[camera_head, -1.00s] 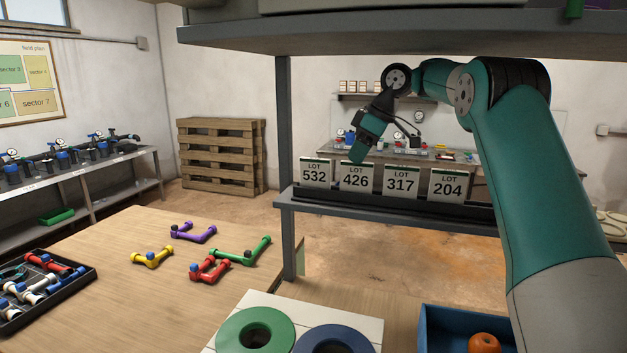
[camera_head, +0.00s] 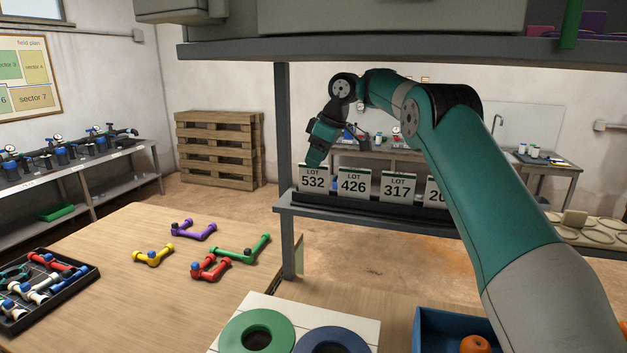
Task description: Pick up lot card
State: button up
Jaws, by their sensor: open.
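Several white lot cards stand upright in a dark holder on the shelf: lot 532 (camera_head: 313,181), lot 426 (camera_head: 352,184), lot 317 (camera_head: 397,188) and one reading 20 (camera_head: 436,192), its right part hidden behind my arm. My gripper (camera_head: 315,162) is open and points down at the top edge of the lot 532 card. Whether it touches that card or is just above it, I cannot tell.
A shelf post (camera_head: 285,170) stands left of the cards, and an upper shelf (camera_head: 380,50) runs overhead. Below are a wooden table (camera_head: 130,290) with coloured pipe fittings, a black tray (camera_head: 85,285), a green ring (camera_head: 235,325) and a blue bin (camera_head: 425,345).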

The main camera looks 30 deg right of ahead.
aim_at(311, 170)
jog(key=b+x, duration=0.2)
jog(key=x, duration=0.2)
jog(key=shift+f, duration=0.4)
jog(key=shift+r, duration=0.1)
jog(key=shift+c, duration=0.4)
grip_shut()
jog(key=shift+r, duration=0.15)
